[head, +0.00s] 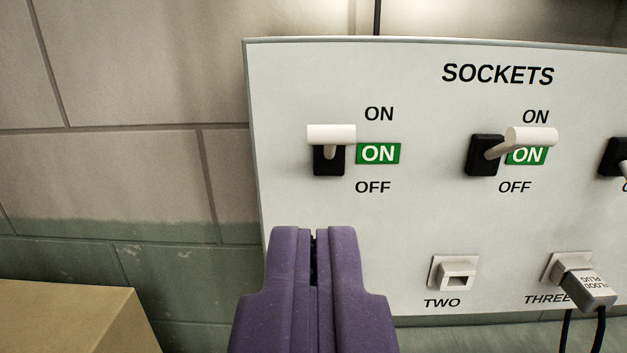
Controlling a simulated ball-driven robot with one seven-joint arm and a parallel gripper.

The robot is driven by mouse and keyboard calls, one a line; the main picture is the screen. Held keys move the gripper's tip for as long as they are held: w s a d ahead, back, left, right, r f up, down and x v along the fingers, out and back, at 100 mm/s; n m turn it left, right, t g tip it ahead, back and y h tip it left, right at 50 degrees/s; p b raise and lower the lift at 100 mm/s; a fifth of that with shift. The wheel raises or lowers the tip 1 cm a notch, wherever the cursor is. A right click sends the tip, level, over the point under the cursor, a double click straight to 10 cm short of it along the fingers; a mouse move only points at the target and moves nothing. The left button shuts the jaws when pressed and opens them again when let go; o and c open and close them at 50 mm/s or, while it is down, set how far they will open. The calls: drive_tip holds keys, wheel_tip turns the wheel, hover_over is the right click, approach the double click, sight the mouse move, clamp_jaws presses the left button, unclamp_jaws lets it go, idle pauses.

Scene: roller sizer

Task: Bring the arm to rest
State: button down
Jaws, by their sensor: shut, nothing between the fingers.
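My gripper (314,238) shows at the bottom middle of the head view, purple, with its two fingers together and nothing between them. It points toward a white panel headed SOCKETS (440,215). A white-handled switch (331,135) on the panel's left stands above and slightly right of the fingertips, with a green ON sign beside it. I cannot tell how far the fingertips are from the panel, but they appear apart from the switch. The gripper hides the panel's lower left part.
A second switch (523,139) also shows a green ON sign. A third switch (613,158) is cut off at the right edge. Socket TWO (455,274) is empty. A grey plug (587,289) with black cables sits at socket THREE. A tan box (75,318) stands at lower left.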

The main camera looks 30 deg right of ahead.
drive_tip(key=w+a+r+n+t+y+b, duration=0.2)
drive_tip(key=w+a+r+n+y+b, duration=0.2)
drive_tip(key=w+a+r+y, duration=0.35)
drive_tip(key=s+a+r+n+g+y+b, duration=0.2)
drive_tip(key=s+r+b, duration=0.2)
drive_tip(key=s+r, duration=0.3)
wheel_tip(320, 180, up, 4)
drive_tip(key=shift+s+a+r+n, duration=0.25)
drive_tip(key=shift+s+a+n, duration=0.05)
drive_tip(key=shift+s+a, duration=0.1)
